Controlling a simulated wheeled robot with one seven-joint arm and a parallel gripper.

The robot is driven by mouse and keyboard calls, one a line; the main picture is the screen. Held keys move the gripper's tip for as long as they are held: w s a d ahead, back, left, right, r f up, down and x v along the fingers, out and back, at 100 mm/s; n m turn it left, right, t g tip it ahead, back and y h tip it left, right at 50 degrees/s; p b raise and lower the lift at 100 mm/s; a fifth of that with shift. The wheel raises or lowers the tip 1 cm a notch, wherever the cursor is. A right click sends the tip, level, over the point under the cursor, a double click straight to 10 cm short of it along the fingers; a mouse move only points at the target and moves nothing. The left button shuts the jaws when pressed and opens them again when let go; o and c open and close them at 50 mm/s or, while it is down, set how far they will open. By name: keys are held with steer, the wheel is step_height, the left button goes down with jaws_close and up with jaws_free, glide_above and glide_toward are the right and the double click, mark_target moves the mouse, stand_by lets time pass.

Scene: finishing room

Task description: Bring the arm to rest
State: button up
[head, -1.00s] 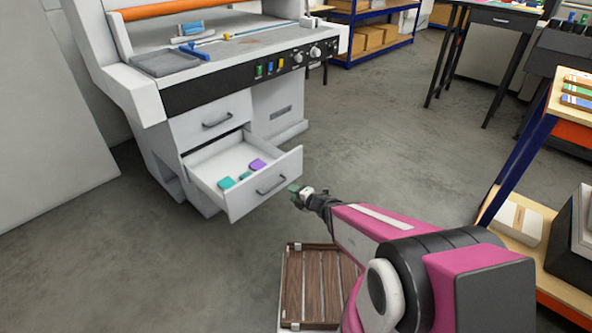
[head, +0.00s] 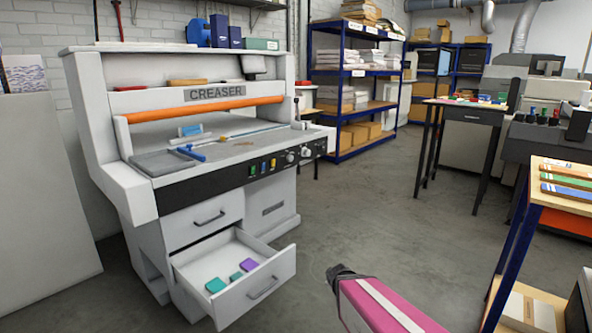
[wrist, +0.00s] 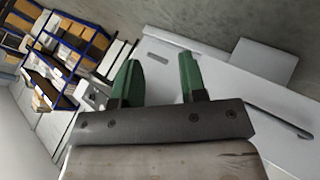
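My arm (head: 375,305) reaches in from the bottom right of the head view, low over the floor and right of the open drawer. In the wrist view my gripper (wrist: 159,80) has two green fingers standing apart with a clear gap and nothing between them. In the head view its fingers are hard to make out at the arm's dark end. The open drawer (head: 262,287) of the white creaser (head: 120,100) holds a teal block (head: 215,285), a smaller teal piece (head: 236,276) and a purple block (head: 249,264). My gripper appears apart from the drawer.
A shelf with books (head: 538,200) stands close on the right. A dark side table (head: 470,113) and blue-framed shelving (head: 345,70) are farther back. Grey floor (head: 375,215) lies open between the creaser and the right-hand shelf.

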steer(key=s+d+r+m+g, duration=0.1)
steer(key=s+r+m+g, duration=0.1)
steer(key=s+m+g, duration=0.2)
steer(key=s+d+r+m+g+y, duration=0.1)
steer(key=s+d+r+m+g, duration=0.1)
steer(key=s+m+g, duration=0.3)
steer(key=shift+s+r, duration=0.55)
steer(key=shift+s, duration=0.5)
steer(key=shift+a, duration=0.1)
stand_by(0.9)
